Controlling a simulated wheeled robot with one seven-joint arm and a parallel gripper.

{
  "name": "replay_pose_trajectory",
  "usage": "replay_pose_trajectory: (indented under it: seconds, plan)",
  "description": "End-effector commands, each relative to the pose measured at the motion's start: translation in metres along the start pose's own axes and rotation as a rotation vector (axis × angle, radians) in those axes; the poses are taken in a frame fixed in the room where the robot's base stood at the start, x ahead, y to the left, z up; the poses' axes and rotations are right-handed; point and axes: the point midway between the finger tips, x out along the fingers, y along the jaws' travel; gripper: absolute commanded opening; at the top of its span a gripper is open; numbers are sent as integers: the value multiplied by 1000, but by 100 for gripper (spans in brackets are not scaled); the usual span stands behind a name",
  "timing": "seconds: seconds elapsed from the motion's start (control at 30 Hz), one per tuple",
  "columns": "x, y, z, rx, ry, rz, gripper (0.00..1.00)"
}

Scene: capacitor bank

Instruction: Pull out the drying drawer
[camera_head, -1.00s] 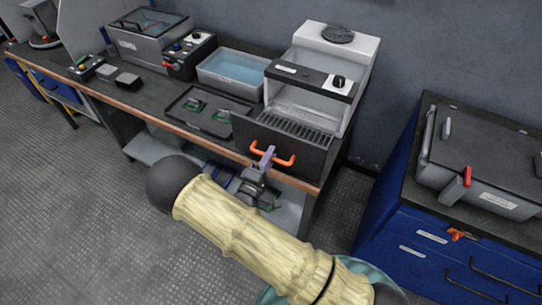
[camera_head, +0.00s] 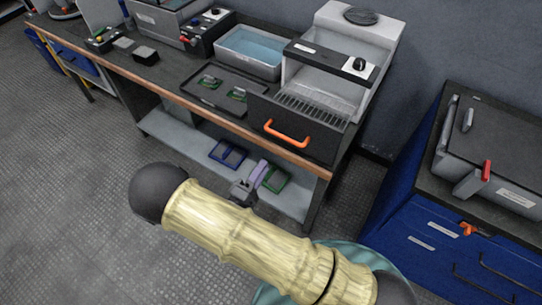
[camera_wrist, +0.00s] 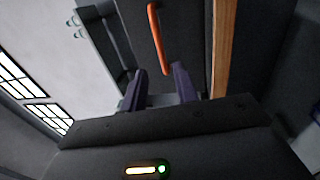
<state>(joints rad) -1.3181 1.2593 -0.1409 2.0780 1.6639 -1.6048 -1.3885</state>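The drying drawer (camera_head: 262,110) has a dark front with an orange bar handle (camera_head: 287,135). The handle (camera_wrist: 157,38) lies beyond the fingertips. The drawer's inside floor is only partly visible.
The bench's wooden front edge (camera_head: 190,103) runs below the drawer. A tray with green boards (camera_head: 225,90) and a water bath (camera_head: 250,52) stand left of it. A lower shelf (camera_head: 185,146) holds blue and green frames. A blue cabinet (camera_head: 420,215) stands right. Floor at left is clear.

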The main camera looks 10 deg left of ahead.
Motion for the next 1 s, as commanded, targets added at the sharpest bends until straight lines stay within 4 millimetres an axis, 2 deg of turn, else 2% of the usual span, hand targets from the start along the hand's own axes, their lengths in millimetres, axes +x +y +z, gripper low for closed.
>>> replay_pose_trajectory:
  seconds: [0.1,0.3,1.0]
  plan:
    - [-24,-1,-1,1,4,-2,30]
    - [-49,-1,-1,1,2,-2,30]
    - [-53,0,0,1,1,-1,30]
